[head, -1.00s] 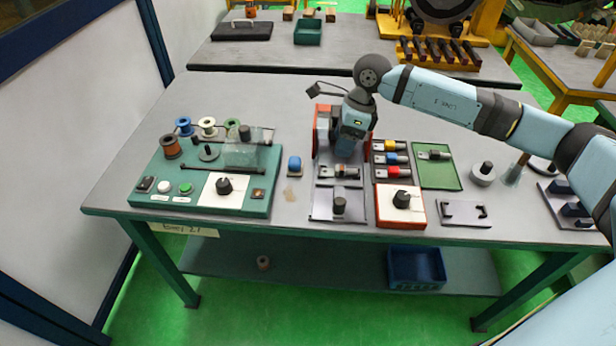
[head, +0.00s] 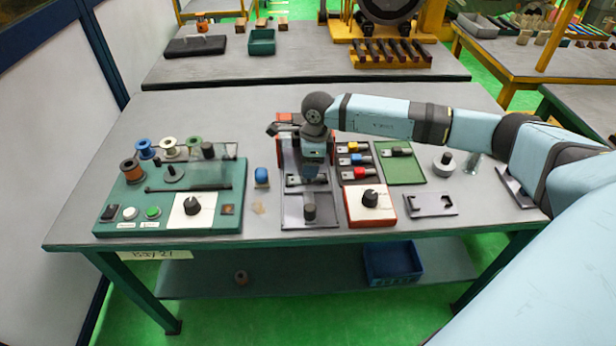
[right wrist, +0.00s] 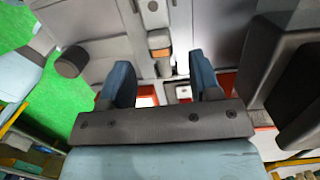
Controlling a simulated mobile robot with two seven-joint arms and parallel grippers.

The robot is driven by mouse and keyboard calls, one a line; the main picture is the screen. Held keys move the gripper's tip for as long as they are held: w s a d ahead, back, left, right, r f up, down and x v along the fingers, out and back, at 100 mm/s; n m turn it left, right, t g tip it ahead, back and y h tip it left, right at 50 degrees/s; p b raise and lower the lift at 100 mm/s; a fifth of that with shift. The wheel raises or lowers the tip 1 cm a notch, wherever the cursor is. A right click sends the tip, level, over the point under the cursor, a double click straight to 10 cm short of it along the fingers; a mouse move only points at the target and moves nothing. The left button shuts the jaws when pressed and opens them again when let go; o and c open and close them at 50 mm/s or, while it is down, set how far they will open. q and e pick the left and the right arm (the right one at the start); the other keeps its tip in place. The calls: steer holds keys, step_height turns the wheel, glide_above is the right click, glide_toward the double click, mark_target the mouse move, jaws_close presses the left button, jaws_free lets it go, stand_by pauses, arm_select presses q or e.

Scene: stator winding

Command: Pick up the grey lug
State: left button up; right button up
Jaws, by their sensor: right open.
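A small grey and dark piece (head: 293,181), probably the grey lug, lies across a grey fixture plate (head: 291,152) at the middle of the table. My right gripper (head: 314,178) is right over it and hides much of it; I cannot tell whether they touch. In the right wrist view the two blue fingers of the right gripper (right wrist: 160,68) stand apart, with nothing gripped between them. A small part with an orange-brown end (right wrist: 158,41) shows beyond the fingers. My left gripper is not in view.
Yellow, blue and red lugs (head: 357,160) lie on a tray just right of the gripper. A green mat (head: 410,170) holds another lug. A red-edged box with a black knob (head: 370,200) stands in front. A green winding station (head: 168,227) fills the left side.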

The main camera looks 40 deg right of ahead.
steer(key=f, duration=0.2)
steer(key=shift+w+a+f, duration=0.15)
steer(key=shift+a+f, duration=0.1)
steer(key=shift+f, duration=0.6)
steer(key=c, duration=0.9)
steer(key=shift+c, duration=0.6)
steer(key=shift+r, duration=0.15)
step_height(320, 180, up, 20)
steer(key=b, duration=0.1)
steer(key=s+a+n+g+p, duration=0.1)
steer(key=s+a+n+p, duration=0.4)
steer(key=n, duration=0.7)
steer(key=s+a+f+n+g+h+p, duration=0.1)
steer(key=s+a+n+p, duration=0.4)
steer(key=n, duration=0.7)
steer(key=shift+s+a+p, duration=0.3)
steer(key=shift+s+a, duration=0.2)
steer(key=shift+a, duration=0.75)
